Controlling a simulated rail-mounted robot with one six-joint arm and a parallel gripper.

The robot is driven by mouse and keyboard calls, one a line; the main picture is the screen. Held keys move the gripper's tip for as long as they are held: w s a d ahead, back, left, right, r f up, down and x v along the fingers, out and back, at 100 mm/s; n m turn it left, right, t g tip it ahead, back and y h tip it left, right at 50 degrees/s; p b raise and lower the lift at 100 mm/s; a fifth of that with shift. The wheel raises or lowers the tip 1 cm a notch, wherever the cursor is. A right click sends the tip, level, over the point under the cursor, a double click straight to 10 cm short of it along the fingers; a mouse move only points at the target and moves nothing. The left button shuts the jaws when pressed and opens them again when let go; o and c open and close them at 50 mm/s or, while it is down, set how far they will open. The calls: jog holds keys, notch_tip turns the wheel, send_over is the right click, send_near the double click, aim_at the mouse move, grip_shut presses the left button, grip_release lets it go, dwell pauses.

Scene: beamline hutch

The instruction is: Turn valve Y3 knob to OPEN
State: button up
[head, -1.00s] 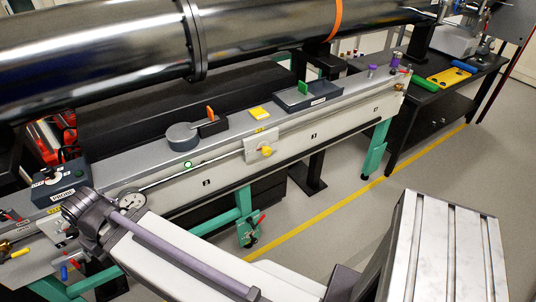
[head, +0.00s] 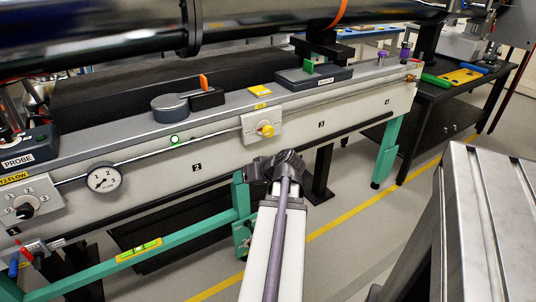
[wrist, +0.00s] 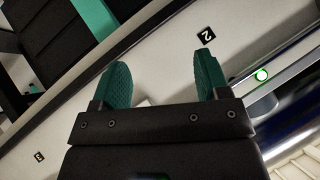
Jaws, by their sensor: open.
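The knob's setting cannot be told. My gripper (wrist: 160,62) shows in the wrist view with two teal fingers apart and nothing between them. A pale edge, perhaps the plate, shows low between the fingers; the knob is hidden there. In the head view my wrist is just below and right of the knob; the fingers are hidden.
A pressure gauge (head: 103,178) and a black knob (head: 26,207) are on the bench front at left. A green ring light (head: 174,139) is left of the plate. A dark pipe (head: 100,35) runs above. A slotted metal block (head: 490,210) stands at right.

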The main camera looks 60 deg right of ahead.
jog(key=s+d+r+t+h+b, duration=0.1)
jog(key=s+d+t+h+b, duration=0.25)
jog(key=s+d, duration=0.35)
jog(key=n+t+h+p, duration=0.2)
jog(key=n+h, duration=0.3)
send_near(270, 132)
jog(key=x, duration=1.1)
jog(key=shift+w+r, duration=0.1)
jog(key=shift+c, duration=0.5)
jog(key=c, duration=0.8)
jog(key=shift+c, duration=0.2)
